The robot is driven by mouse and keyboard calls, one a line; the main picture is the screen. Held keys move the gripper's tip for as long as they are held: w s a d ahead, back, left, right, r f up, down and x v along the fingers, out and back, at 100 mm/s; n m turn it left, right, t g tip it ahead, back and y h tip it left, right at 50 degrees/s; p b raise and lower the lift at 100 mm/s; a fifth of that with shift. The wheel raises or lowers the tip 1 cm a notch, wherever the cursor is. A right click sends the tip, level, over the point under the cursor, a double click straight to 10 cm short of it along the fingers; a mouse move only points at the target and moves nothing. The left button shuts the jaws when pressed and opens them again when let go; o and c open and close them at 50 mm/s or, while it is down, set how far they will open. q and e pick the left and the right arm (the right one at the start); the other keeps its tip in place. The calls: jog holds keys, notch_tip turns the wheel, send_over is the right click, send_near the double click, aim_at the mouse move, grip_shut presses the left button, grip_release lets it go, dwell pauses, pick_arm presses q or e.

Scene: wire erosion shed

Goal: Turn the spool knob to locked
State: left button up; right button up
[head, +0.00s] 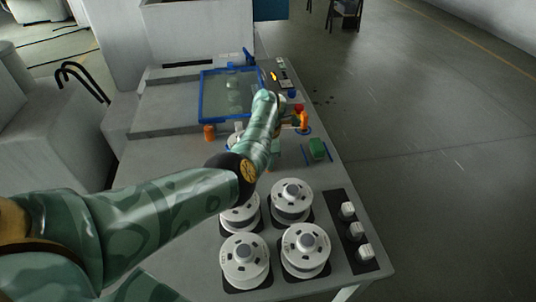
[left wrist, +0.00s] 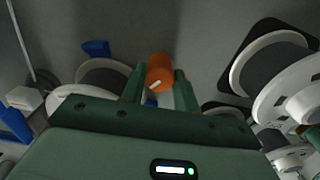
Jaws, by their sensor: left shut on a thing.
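In the left wrist view, an orange round knob (left wrist: 160,70) with a pale mark on its face sits between the two green fingers of my left gripper (left wrist: 159,92). The gripper is shut on it. In the head view my left arm reaches over the machine bench, and the arm itself hides the fingers. Two orange parts show there: a short cylinder (head: 209,132) left of the arm and an upright piece (head: 303,119) right of it. I cannot tell from that view which one is held. No locked marking is readable. My right gripper is not in view.
White spools (head: 291,196) on black pads stand at the front of the bench (head: 165,165). A strip with several pale knobs (head: 348,210) lies to their right. A blue-framed glass tank (head: 203,98) lies behind the arm. A green block (head: 317,149) is near the right edge.

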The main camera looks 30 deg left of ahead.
pick_arm(q)
jog(key=shift+m+p, duration=0.45)
jog(key=shift+m, duration=0.55)
jog(key=o, duration=0.7)
notch_tip(320, 180, up, 16)
jog(key=p, duration=0.6)
